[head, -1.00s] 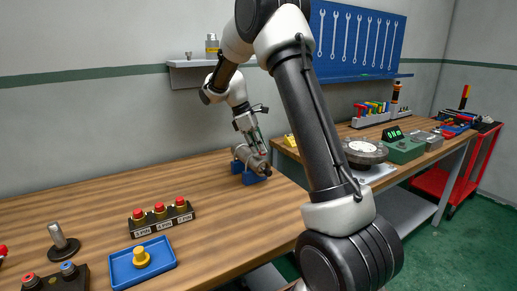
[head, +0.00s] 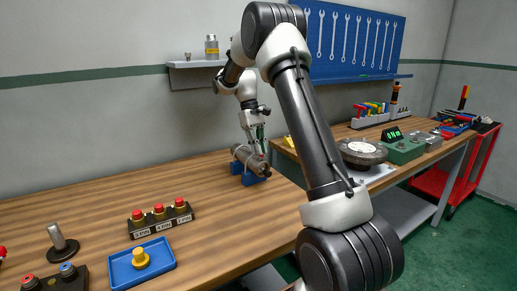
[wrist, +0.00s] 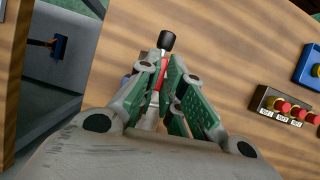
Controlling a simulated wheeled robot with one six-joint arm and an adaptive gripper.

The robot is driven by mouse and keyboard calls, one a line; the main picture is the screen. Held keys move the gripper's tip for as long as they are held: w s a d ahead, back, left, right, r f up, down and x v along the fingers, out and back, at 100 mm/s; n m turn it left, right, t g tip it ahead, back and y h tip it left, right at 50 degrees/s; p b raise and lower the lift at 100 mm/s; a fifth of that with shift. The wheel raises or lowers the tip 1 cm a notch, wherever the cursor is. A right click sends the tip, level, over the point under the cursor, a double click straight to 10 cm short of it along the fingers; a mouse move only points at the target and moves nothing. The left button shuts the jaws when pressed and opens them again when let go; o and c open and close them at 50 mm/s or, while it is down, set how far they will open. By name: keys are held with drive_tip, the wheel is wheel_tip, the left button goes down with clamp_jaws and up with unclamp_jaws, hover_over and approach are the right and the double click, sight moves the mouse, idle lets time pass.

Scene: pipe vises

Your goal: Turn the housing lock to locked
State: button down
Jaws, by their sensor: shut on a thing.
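The housing is a grey metal cylinder (head: 245,157) lying in a blue cradle (head: 249,180) near the right edge of the wooden workbench. My gripper (head: 261,146) is at its right end, pointing down. In the wrist view, my gripper's green-padded fingers (wrist: 165,82) are closed around a slim part with a red section (wrist: 164,68). A black knob (wrist: 166,40) shows just beyond the fingertips. This looks like the lock's handle. The fingers hide most of the housing there, and the lock's marks are not readable.
A three-button box (head: 161,214), a blue tray (head: 118,270) with a yellow knob (head: 141,257) and a metal post (head: 59,238) stand on the bench to the left. A second bench with a round dial device (head: 361,152) is to the right. The bench between is clear.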

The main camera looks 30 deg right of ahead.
drive_tip(key=shift+m, duration=0.5)
drive_tip(key=c, duration=1.6)
unclamp_jaws()
drive_tip(key=shift+o, duration=0.2)
drive_tip(key=v, duration=1.2)
drive_tip(key=shift+d, duration=0.2)
drive_tip(key=shift+r, duration=0.1)
